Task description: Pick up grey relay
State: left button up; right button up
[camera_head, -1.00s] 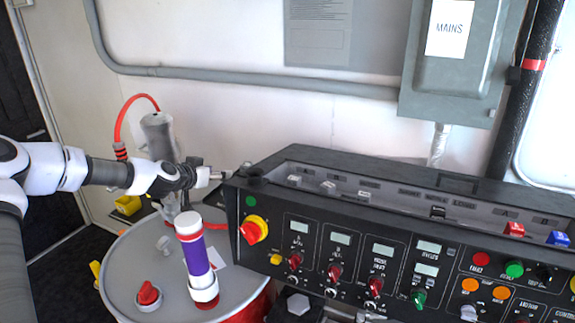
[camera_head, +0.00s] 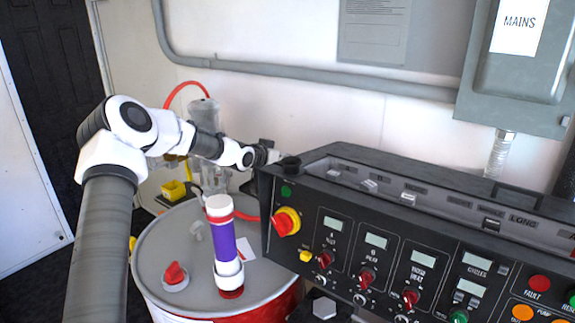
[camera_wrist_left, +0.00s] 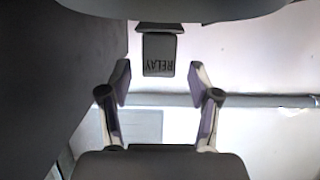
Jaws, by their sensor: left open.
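The grey relay (camera_wrist_left: 159,56) shows in the left wrist view as a dark grey block with the word RELAY on its face. It sits just past the fingertips, roughly centred between them. My left gripper (camera_wrist_left: 160,82) is open, with a finger on each side and nothing between them. In the head view my left gripper (camera_head: 262,155) is at the far left end of the black control panel (camera_head: 330,205). The relay is hard to make out there. My right gripper is not in view.
A drum (camera_head: 155,255) stands left of the panel, with a purple and white cylinder (camera_head: 222,240) and a red knob (camera_head: 175,273) on top. A red hose (camera_head: 185,88) runs behind my arm. A grey MAINS box (camera_head: 520,80) hangs on the back wall.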

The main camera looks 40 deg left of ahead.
pick_arm(q)
jog(key=shift+w+a+f, duration=0.1)
jog(key=shift+w+a, duration=0.05)
jog(key=shift+w, duration=0.1)
jog(key=shift+w+d, duration=0.2)
jog(key=shift+d, duration=0.05)
grip_shut()
